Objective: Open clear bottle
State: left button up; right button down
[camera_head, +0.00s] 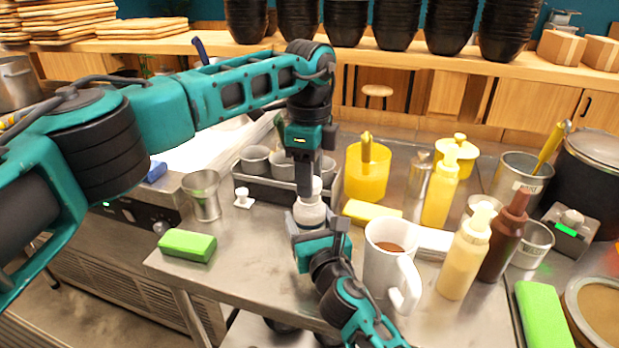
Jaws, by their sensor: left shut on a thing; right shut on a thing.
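The clear bottle (310,213) stands upright near the middle of the steel table; its pale greyish-white upper part shows between my grippers. My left gripper (313,188) comes down from above and is shut on the bottle's white cap (317,184), partly hiding it. My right gripper (312,232) comes up from the front and is shut on the bottle's lower body, which it mostly hides. I cannot tell whether the cap is loosened.
A white mug (389,262) with brown liquid stands close right of my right gripper. A yellow container (367,178), yellow sponge (372,212) and sauce bottles (466,258) are behind and right. A green sponge (187,245), metal cup (205,197) and small white piece (243,198) lie left.

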pick_arm(q)
jog(key=shift+r, duration=0.35)
jog(key=shift+r, duration=2)
pick_arm(e)
jog(key=shift+c, duration=0.2)
grip_release()
